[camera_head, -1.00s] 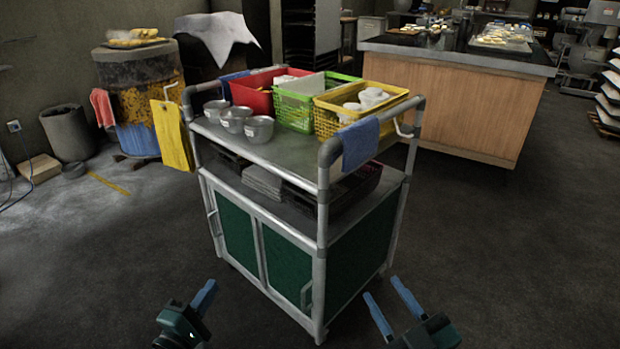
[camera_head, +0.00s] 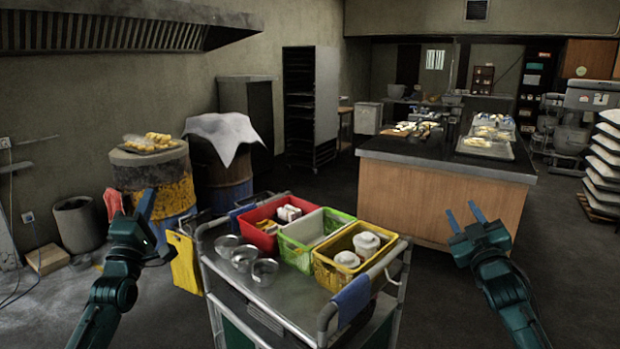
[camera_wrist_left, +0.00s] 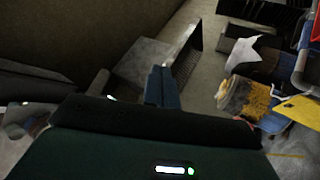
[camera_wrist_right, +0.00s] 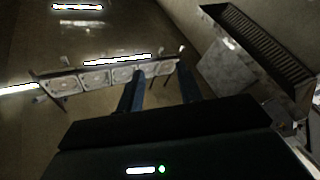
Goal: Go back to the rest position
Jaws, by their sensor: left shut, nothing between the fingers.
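My left gripper (camera_head: 147,204) is raised at the left, in front of the barrel oven (camera_head: 160,172) in the head view. Its blue fingers are together and empty, and they also show closed in the left wrist view (camera_wrist_left: 161,86). My right gripper (camera_head: 464,214) is raised at the right, in front of the wooden counter (camera_head: 440,205). Its fingers are apart with nothing between them, as the right wrist view (camera_wrist_right: 158,92) also shows. Both arms are clear of the cart (camera_head: 300,310) in the middle.
The cart carries a red basket (camera_head: 262,238), a green basket (camera_head: 293,255), a yellow basket (camera_head: 328,278) and metal bowls (camera_head: 244,258). A dark rack (camera_head: 300,100) stands behind. Dark floor lies open right of the cart.

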